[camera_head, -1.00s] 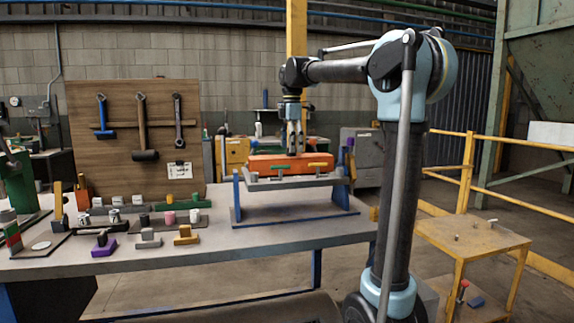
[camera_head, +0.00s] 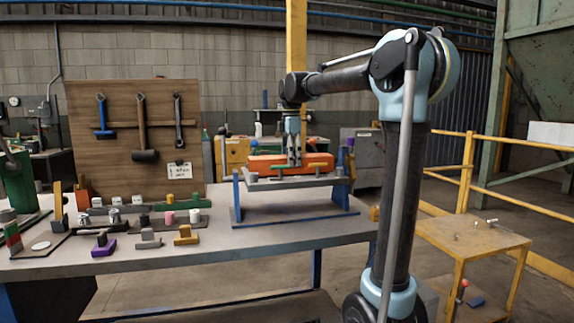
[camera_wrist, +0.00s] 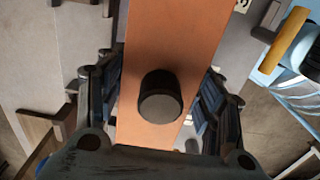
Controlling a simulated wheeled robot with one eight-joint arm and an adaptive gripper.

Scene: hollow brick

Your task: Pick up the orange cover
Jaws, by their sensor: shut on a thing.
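The orange cover (camera_head: 265,161) is a long block on the raised stand on the workbench. In the wrist view the orange cover (camera_wrist: 165,40) runs up the picture, with a round black knob (camera_wrist: 160,98) on its top. My gripper (camera_head: 294,162) points down over the cover's middle in the head view. In the wrist view the fingers of my gripper (camera_wrist: 160,85) are on the cover's left and right sides, shut on it. The fingertips are partly hidden. The cover still looks level with the stand's top; I cannot tell any gap beneath it.
A wooden tool board (camera_head: 115,175) stands behind.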

